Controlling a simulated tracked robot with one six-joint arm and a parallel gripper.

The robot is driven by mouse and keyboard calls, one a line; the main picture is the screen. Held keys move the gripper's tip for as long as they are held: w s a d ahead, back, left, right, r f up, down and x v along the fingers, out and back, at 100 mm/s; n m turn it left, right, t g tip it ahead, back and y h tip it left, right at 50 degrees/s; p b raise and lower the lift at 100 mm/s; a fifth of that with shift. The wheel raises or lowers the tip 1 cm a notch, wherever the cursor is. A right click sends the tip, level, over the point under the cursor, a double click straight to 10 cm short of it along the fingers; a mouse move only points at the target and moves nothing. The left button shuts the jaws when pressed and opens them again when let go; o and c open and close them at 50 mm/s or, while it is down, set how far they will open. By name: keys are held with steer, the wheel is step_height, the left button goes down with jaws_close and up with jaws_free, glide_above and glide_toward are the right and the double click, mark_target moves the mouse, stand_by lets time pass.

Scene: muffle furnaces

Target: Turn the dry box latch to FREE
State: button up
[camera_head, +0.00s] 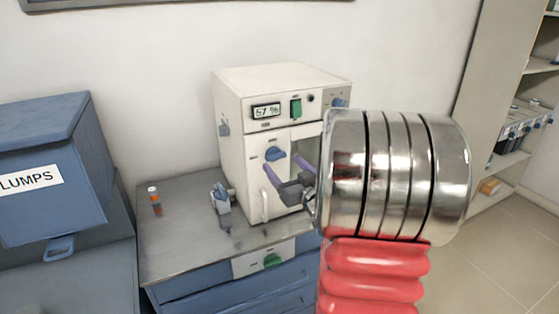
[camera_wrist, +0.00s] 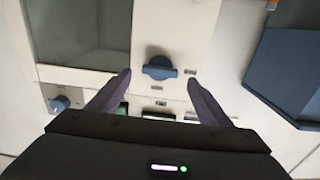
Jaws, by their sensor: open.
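The dry box (camera_head: 233,160) is a white cabinet on the metal-topped bench, with a "57 %" display. Its blue latch (camera_head: 275,153) is on the front below the display; its bar lies roughly level. My gripper (camera_head: 281,156) is in front of the box, its purple fingers spread, one on either side of the latch in the picture. In the wrist view the latch (camera_wrist: 159,68) sits between and just beyond the open fingertips (camera_wrist: 159,76), and I see no contact. Small labels near the latch are too small to read. My arm hides the box's right side.
A blue bin marked "LUMPS" (camera_head: 52,182) stands at left. An orange-and-white vial (camera_head: 154,196) and a small grey-blue device (camera_head: 221,200) are on the bench (camera_head: 180,240). A white handle (camera_head: 264,206) is below the latch. Shelving (camera_head: 485,90) stands at right.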

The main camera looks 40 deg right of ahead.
mark_target(277, 158)
steer(key=shift+x, duration=2.25)
steer(key=shift+c, duration=0.6)
steer(key=c, duration=0.9)
